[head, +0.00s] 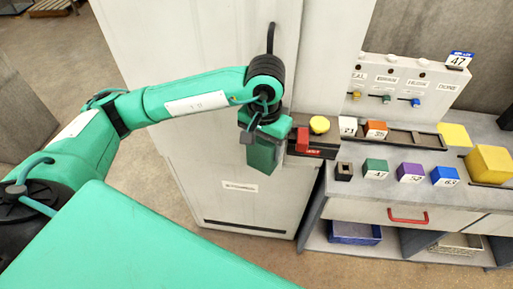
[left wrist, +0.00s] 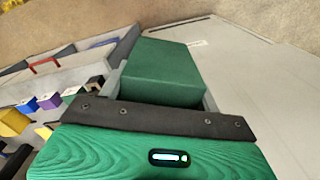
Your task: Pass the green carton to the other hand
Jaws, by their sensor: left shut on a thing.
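The green carton (head: 262,155) is a dark green box hanging below my left gripper (head: 260,136), in front of the white cabinet. In the left wrist view the carton (left wrist: 160,70) sits between the two fingers of my left gripper (left wrist: 160,92), which is shut on it. The carton is clear of the counter, a little left of its edge. Its upper end is hidden by the gripper in the head view. My right gripper is not in either view.
A counter on the right holds numbered cubes, including a green cube (head: 375,168) and a blue cube (head: 445,176), plus a large yellow block (head: 489,164). A tall white cabinet (head: 215,60) stands behind my arm. Floor is open at left.

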